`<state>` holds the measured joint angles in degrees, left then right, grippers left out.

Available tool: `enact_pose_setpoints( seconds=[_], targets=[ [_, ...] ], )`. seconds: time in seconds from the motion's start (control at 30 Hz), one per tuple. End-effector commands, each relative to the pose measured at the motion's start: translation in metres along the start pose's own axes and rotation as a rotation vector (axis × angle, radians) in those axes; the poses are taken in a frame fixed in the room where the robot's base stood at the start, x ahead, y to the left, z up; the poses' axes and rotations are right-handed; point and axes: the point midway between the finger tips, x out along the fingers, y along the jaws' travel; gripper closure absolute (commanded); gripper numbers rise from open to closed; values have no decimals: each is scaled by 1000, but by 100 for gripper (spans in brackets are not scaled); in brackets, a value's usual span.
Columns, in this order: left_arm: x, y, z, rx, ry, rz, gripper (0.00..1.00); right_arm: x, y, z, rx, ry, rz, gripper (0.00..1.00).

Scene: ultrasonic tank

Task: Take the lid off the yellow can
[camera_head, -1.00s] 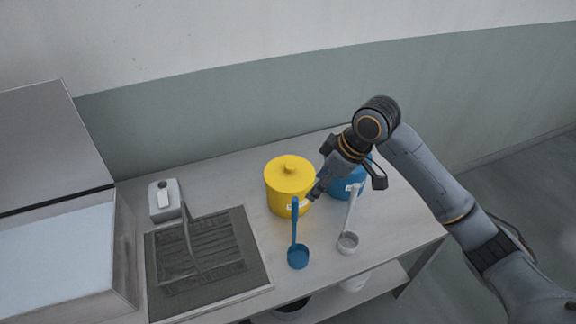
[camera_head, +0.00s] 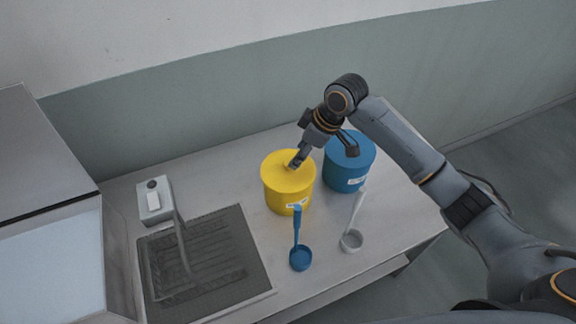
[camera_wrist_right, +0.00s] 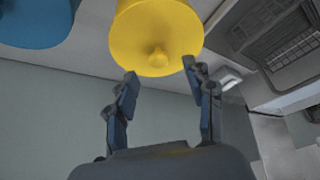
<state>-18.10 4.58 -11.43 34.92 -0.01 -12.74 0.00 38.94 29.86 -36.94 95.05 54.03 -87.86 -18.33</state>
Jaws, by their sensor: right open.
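The yellow can (camera_head: 287,190) stands upright on the bench with its yellow lid (camera_head: 276,166) on. In the right wrist view the lid (camera_wrist_right: 140,50) shows with its round knob (camera_wrist_right: 158,58) in the middle. My right gripper (camera_head: 293,163) is over the lid, close to the knob, which it partly hides in the head view. In the right wrist view my right gripper (camera_wrist_right: 159,70) is open, its two fingers apart with the knob between and just beyond the tips. I cannot tell whether a finger touches the lid. My left gripper is not in view.
A blue can (camera_head: 346,172) stands close to the right of the yellow one. A blue ladle (camera_head: 300,258) and a grey ladle (camera_head: 352,240) are in front.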

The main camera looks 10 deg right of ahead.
Motion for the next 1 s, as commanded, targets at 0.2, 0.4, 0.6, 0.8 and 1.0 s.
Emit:
enact_pose_setpoints(
  seconds=[0.2, 0.4, 0.6, 0.8, 1.0],
  targets=[
    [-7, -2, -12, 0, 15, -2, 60, 14, 0, -2, 1, 0, -1, 47],
    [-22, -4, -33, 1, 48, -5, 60, 42, 0, -6, 1, -2, -3, 47],
    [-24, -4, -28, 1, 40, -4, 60, 60, 0, -5, -1, -1, 1, 47],
    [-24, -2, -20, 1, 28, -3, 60, 61, 1, -4, -1, 0, 2, 47],
    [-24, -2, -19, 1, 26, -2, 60, 60, 1, -4, -1, 0, 2, 86]
  ],
)
